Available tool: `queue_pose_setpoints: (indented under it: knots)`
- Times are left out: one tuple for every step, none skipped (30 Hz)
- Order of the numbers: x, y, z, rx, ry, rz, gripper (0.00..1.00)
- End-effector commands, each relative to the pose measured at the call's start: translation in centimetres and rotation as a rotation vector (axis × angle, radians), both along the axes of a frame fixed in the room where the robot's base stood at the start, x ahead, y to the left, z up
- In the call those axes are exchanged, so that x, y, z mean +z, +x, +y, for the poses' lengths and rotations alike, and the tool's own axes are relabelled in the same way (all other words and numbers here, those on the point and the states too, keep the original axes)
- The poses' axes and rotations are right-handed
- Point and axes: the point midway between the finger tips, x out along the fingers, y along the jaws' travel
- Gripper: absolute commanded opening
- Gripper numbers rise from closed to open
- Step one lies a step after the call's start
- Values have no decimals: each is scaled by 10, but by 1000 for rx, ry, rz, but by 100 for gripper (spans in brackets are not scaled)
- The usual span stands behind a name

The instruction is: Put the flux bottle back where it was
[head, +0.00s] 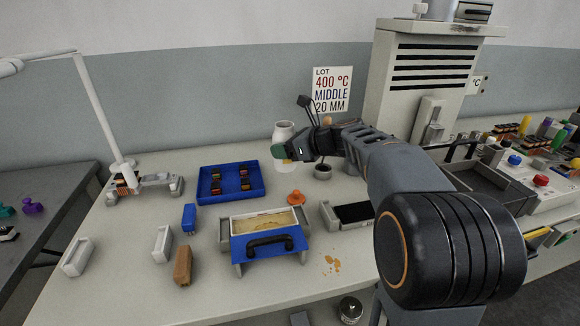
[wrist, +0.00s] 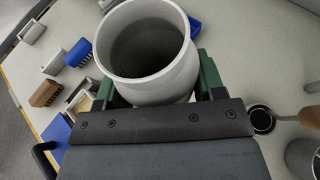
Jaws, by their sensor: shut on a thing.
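A white bottle (head: 284,131) with a wide open mouth stands upright between the fingers of my gripper (head: 282,151), at the back of the bench. I take it to be the flux bottle. In the wrist view the bottle (wrist: 150,88) fills the space between the green fingers, and its inside looks dark. My gripper is shut on its body. I cannot tell whether its base touches the bench. An orange knobbed piece (head: 296,198), perhaps a cap, lies on the bench in front and to the right.
A blue tray (head: 208,195) with small parts lies left of the bottle. A dark-mouthed cup (head: 323,172) stands close on its right. A blue-fronted box with a black handle (head: 236,249) is nearer me. A grey vented machine (head: 410,110) stands behind on the right.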

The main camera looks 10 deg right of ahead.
Motion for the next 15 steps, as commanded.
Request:
queue_pose_setpoints:
  knots:
    - [-9,13,-6,-2,2,2,30]
    - [-11,20,-8,-2,2,2,30]
    - [-15,29,-12,-3,1,1,30]
    - [-18,35,-14,-3,1,1,30]
    - [-26,38,-16,-3,1,1,30]
    - [-32,43,-18,-3,2,1,30]
    - [-37,47,-19,-4,2,1,30]
    - [-41,50,-21,-4,2,0,30]
    - [-46,54,-22,-4,2,0,30]
    - [-49,57,-24,-4,1,0,30]
    - [-52,59,-25,-4,1,0,30]
    - [-56,62,-26,-5,2,0,30]
    - [-58,64,-27,-5,1,-1,30]
    - [-59,65,-27,-5,1,-1,30]
    - [-61,67,-28,-5,1,-2,30]
